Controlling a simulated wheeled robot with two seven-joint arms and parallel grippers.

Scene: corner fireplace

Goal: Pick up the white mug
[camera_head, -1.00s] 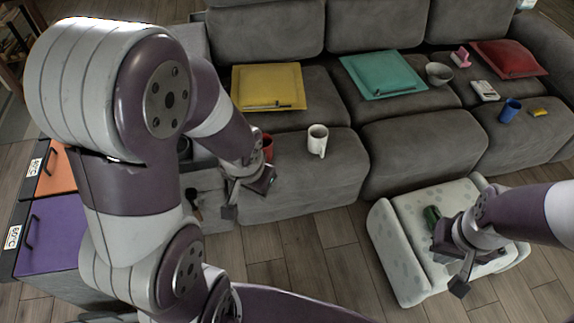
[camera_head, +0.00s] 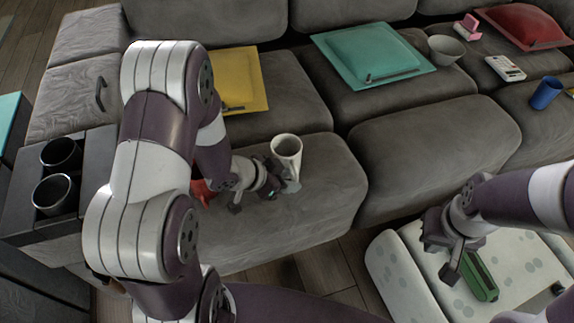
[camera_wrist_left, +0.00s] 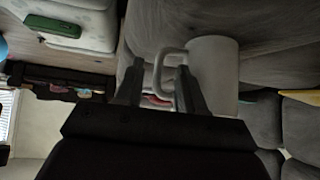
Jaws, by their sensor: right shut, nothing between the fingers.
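The white mug (camera_head: 287,150) stands upright on the front part of the grey sofa seat. It also shows in the left wrist view (camera_wrist_left: 217,72), with its handle toward my gripper. My left gripper (camera_head: 264,194) is just in front of the mug. In the left wrist view my left gripper (camera_wrist_left: 160,88) has its fingers apart, with the mug's handle between or just beyond the tips. I cannot tell whether they touch. My right gripper (camera_head: 442,262) is shut and empty, above the patterned ottoman beside a green object (camera_head: 480,276).
A red object (camera_head: 201,192) is partly hidden behind my left arm. Yellow (camera_head: 245,80) and teal (camera_head: 370,55) cushions lie behind the mug. The seat right of the mug is clear.

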